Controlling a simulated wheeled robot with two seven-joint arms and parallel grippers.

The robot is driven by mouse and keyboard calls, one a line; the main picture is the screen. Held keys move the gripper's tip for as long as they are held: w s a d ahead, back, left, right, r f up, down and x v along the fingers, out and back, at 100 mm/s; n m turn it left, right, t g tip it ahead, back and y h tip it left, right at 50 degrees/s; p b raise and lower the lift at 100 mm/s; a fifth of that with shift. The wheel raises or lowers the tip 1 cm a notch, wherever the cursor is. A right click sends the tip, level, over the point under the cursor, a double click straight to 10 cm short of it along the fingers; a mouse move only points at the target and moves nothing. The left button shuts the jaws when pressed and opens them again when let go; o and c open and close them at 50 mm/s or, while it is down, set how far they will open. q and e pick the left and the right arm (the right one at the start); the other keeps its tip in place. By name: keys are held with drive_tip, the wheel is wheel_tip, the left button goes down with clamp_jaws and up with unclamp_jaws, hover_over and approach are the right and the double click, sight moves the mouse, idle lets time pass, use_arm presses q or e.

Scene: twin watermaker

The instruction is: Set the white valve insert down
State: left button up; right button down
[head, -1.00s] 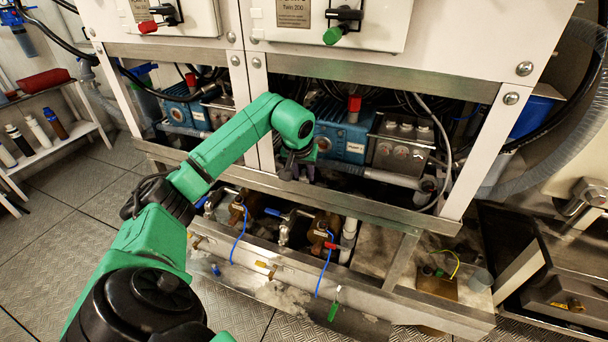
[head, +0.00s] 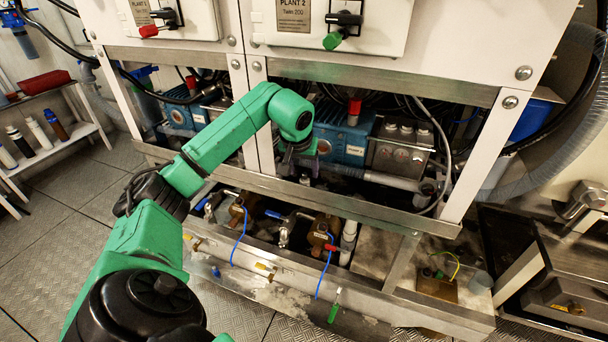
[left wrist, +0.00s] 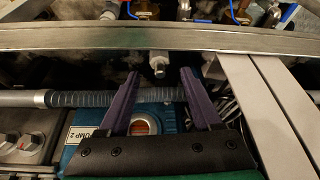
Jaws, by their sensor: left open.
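My left gripper (head: 297,163) is in front of the blue Plant 2 pump, just above the steel front rail. In the left wrist view its two purple fingers (left wrist: 160,74) are spread, with nothing clearly held between them. A small pale grey stub with a nut-like end (left wrist: 159,64) shows between the fingertips; I cannot tell whether it is the white valve insert. I cannot identify the insert for sure in either view. The blue pump (head: 342,138) has a round port with an orange-brown centre (left wrist: 145,123), seen between the finger bases. My right gripper is out of view.
The steel rail (head: 365,207) runs close to the gripper. A grey ribbed hose (left wrist: 80,99) passes under the fingers. Brass valves with blue tubes (head: 322,231) stand below the rail. The floor at left is open.

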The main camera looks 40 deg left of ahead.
use_arm(q)
drive_tip(key=p+v, duration=0.1)
drive_tip(key=v, duration=0.7)
drive_tip(key=shift+r, duration=0.2)
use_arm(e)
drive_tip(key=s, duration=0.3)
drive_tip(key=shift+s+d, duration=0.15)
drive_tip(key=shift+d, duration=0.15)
